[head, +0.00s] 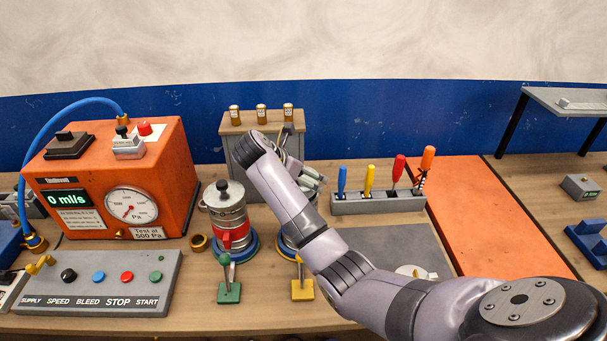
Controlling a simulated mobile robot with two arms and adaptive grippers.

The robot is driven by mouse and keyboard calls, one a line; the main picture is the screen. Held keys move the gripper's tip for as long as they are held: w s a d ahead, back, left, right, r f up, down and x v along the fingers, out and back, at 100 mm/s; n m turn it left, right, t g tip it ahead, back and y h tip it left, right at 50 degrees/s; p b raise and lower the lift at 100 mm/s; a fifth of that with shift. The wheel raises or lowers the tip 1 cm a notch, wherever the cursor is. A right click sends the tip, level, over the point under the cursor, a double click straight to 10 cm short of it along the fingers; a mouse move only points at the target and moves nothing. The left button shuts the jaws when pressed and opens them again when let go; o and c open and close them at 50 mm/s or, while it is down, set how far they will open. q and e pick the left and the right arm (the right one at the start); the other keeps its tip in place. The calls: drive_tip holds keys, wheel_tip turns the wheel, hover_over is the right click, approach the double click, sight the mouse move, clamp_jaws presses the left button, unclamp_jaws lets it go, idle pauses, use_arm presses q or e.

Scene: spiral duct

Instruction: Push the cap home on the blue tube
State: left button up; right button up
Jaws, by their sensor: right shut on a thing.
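A blue hose (60,122) arches from the top of the orange test box down to a brass fitting at its left; I cannot tell if this is the task's blue tube. A metal cylinder (232,217) with a red band and a black-knobbed lid stands upright on a blue round base. A second blue base (281,251) shows partly behind my right arm; what stands on it is mostly hidden. My right gripper (312,181) is above and behind that base, its fingers partly covered by my arm. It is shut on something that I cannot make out. I cannot identify the cap. My left gripper is not in view.
Green (229,291) and yellow (302,289) clamp stands are at the front. A tool rack (378,203) stands right of my gripper. The orange mat (490,220) is clear.

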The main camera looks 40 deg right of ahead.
drive_tip(key=shift+f, duration=2)
drive_tip(key=o, duration=1)
drive_tip(key=v, duration=1.2)
